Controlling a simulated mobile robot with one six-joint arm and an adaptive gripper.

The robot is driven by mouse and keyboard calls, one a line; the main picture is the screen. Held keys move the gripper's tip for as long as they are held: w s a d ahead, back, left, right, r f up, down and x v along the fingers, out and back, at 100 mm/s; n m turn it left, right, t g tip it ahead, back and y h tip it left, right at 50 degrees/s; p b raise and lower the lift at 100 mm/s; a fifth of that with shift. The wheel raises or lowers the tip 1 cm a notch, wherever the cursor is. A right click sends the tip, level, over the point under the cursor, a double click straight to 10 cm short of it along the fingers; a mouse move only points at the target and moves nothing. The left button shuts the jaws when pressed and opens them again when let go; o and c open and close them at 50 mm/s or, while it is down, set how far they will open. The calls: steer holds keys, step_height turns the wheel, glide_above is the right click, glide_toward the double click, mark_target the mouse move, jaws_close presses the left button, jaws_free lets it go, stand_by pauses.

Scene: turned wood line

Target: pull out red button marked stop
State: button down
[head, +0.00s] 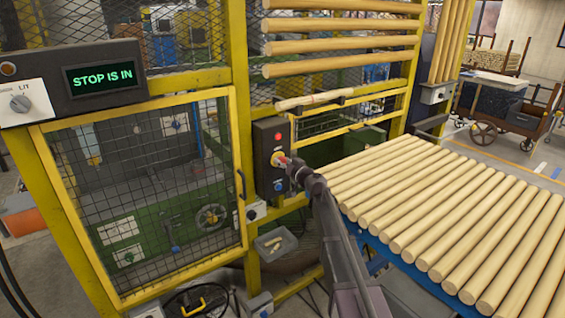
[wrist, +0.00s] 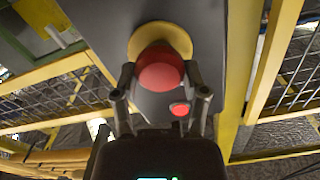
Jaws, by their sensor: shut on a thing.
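The red stop button (wrist: 160,70) is a round red mushroom head on a yellow collar (wrist: 160,38), set on a dark control box. My gripper (wrist: 162,88) is shut on the button, with one finger on each side of its head. In the head view, my gripper (head: 287,163) reaches the box (head: 268,135) from the right and hides most of the button. A display (head: 104,76) at upper left reads "STOP IS IN" in green letters.
A red light or button (head: 278,136) sits above the stop button and a blue one (head: 279,186) below it. A yellow-framed mesh door (head: 240,190) stands to the left. Turned wooden rods (head: 440,200) cover the table at right. A grey bin (head: 270,255) sits below.

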steer(key=shift+s+d, duration=0.3)
steer(key=shift+s, duration=0.25)
steer(key=shift+c, duration=0.6)
jaws_free()
steer(key=shift+s+d, duration=0.1)
steer(key=v, duration=1.1)
steer(key=shift+s+d, duration=0.25)
steer(key=shift+s, duration=0.05)
